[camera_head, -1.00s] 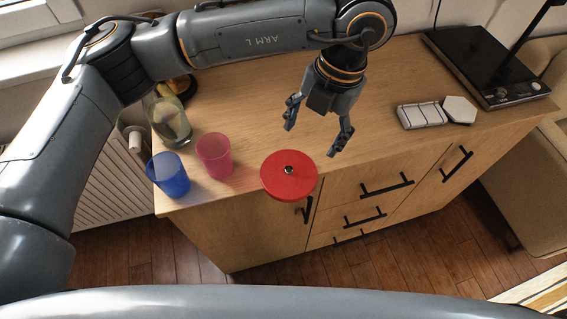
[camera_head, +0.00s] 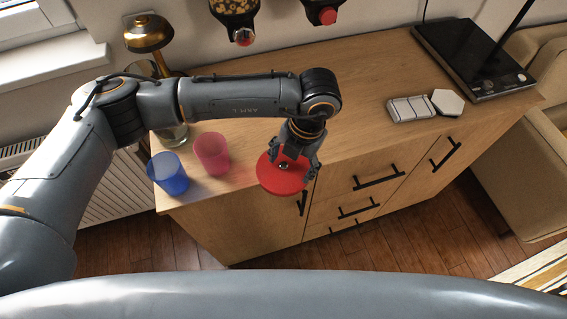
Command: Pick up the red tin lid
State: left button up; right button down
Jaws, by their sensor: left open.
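The red tin lid (camera_head: 280,182) is a round red disc with a small metal knob at its centre. It lies flat at the front edge of the wooden counter, and its near side seems to reach past that edge. My left gripper (camera_head: 284,166) is open, pointing down over the lid, with its fingers on either side of the knob. I cannot tell whether the fingers touch the lid. The gripper hides the far part of the lid. My right gripper is not in view.
A pink cup (camera_head: 212,153) and a blue cup (camera_head: 168,174) stand left of the lid. A glass vessel (camera_head: 172,136) is partly behind my arm. The counter's middle is clear.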

pick_arm(q)
jog(key=shift+s, duration=0.1)
jog(key=c, duration=1.2)
jog(key=shift+f, duration=0.1)
jog(key=shift+c, duration=0.9)
jog(key=shift+s, duration=0.15)
jog(key=shift+c, duration=0.2)
